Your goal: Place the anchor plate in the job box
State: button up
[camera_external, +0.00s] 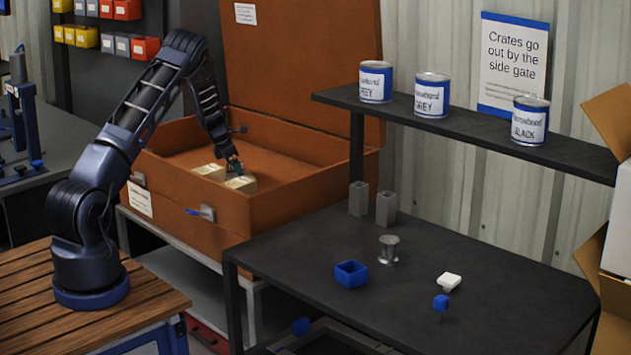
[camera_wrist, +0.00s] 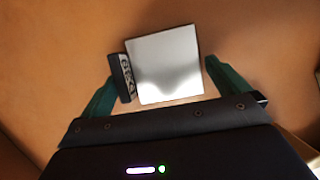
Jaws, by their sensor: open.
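The job box (camera_external: 305,172) is the large orange-brown chest with its lid up. In the wrist view, my gripper (camera_wrist: 161,72) is open, with a green finger on each side of a shiny square plate (camera_wrist: 167,65), which looks like the anchor plate. A dark piece with round marks (camera_wrist: 127,78) sits against the plate's left edge, close to the left finger. The plate appears over the box's orange floor; I cannot tell whether it touches it.
Cans stand on the shelf (camera_external: 480,133).

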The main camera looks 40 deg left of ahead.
jog(key=v, duration=1.1)
jog(key=s+d+r+m, duration=0.4)
jog(key=d+r, duration=0.3)
jog(key=r, duration=0.1)
jog(key=s+d+r+m, duration=0.3)
jog(key=d+r, duration=0.4)
jog(key=r, duration=0.2)
jog(key=s+d+r+m, duration=0.9)
jog(key=s+d+r, duration=0.2)
jog(key=s+d, duration=0.35)
jog(key=s+d+r+m, duration=0.4)
jog(key=s+d+m, duration=0.4)
jog(key=s, duration=0.6)
jog(key=s+d+f+m+y, duration=0.1)
jog(key=s+d+m, duration=0.1)
jog(key=s, duration=0.6)
jog(key=s+d+f+m, duration=0.2)
jog(key=s+m, duration=0.3)
jog(key=s, duration=0.3)
jog(key=shift+s+d+t+y, duration=0.3)
jog(key=shift+s+d+y, duration=0.1)
jog(key=shift+d, duration=0.4)
